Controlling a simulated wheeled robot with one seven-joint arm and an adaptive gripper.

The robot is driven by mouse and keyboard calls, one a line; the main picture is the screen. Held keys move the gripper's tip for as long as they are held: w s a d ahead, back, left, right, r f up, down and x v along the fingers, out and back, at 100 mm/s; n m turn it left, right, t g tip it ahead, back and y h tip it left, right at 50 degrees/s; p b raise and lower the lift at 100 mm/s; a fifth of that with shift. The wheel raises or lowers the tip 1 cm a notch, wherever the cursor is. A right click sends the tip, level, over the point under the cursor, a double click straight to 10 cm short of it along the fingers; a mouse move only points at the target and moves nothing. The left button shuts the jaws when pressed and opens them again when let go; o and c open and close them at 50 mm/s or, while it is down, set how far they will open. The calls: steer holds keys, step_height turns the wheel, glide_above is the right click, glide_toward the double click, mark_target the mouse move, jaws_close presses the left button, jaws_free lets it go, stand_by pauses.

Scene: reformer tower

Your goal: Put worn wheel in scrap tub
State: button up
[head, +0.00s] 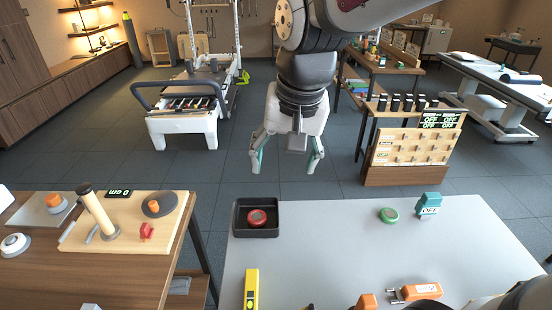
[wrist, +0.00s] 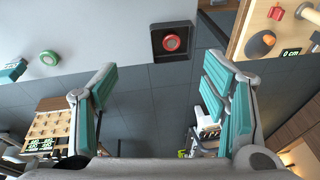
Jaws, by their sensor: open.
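A red round wheel with a dark edge (head: 257,217) lies inside a square black tub (head: 237,222) at the far left corner of the grey table. In the wrist view the red wheel (wrist: 172,43) shows in the black tub (wrist: 157,52) at top centre. A green round wheel (head: 388,215) lies on the table to the right, and it also shows in the wrist view (wrist: 49,58). My gripper (head: 285,165) is open and empty, held up beyond the table's far edge, apart from the tub. Its two teal-padded fingers are wide apart in the wrist view (wrist: 161,65).
A yellow level (head: 251,289) and an orange-handled tool (head: 415,292) lie nearer. A wooden board (head: 160,240) with an upright post is on the left table. The grey table's middle is clear.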

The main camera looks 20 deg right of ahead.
steer(key=s+r+n+t, duration=0.1)
steer(key=s+n, duration=0.4)
steer(key=s, duration=0.7)
steer(key=shift+r+t, duration=0.25)
steer(key=shift+t, duration=0.15)
stand_by(0.4)
